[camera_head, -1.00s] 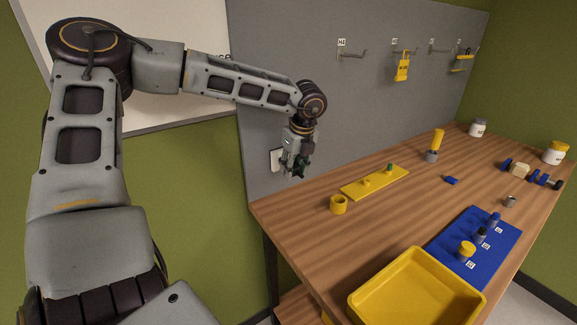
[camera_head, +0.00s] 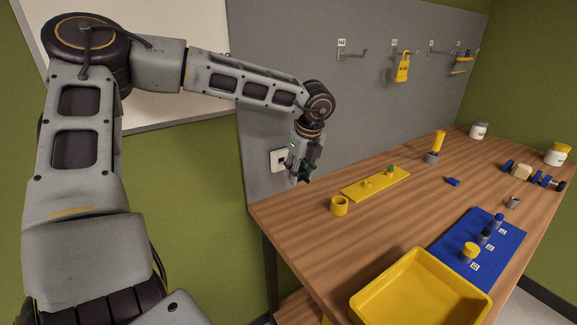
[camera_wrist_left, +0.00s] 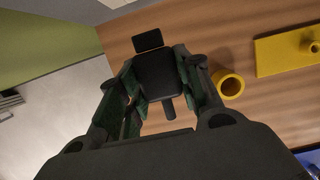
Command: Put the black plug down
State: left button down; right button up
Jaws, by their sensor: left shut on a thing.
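My left gripper (camera_head: 302,176) hangs at the near left end of the wooden table, just right of the white wall socket (camera_head: 279,159). In the left wrist view its green-padded fingers (camera_wrist_left: 158,85) are shut on the black plug (camera_wrist_left: 157,72), a dark block between the pads with a short dark stub toward the wrist. The plug appears to be over the tabletop, close to its left edge. Whether it touches the wood is unclear. In the head view the plug is hard to make out among the dark fingers. My right gripper is not in view.
A yellow ring (camera_head: 339,205) stands just right of the gripper, beside a yellow pegged board (camera_head: 365,186). A yellow tray (camera_head: 362,303) and a blue pegged mat (camera_head: 446,239) lie nearer. Bare wood (camera_head: 290,224) shows in front of the ring.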

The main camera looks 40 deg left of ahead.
pick_arm(q)
jog(key=shift+r, duration=0.25)
dwell(0.7)
jog(key=p+v, duration=0.2)
jog(key=p, duration=0.1)
jog(key=a+p+v, duration=0.1)
jog(key=p+v, duration=0.2)
jog(key=a+p+v, duration=0.1)
jog(key=p+v, duration=0.2)
jog(key=shift+w+r, duration=0.3)
jog(key=shift+r, duration=0.1)
jog(key=shift+r+p, duration=0.5)
jog(key=shift+p, duration=0.05)
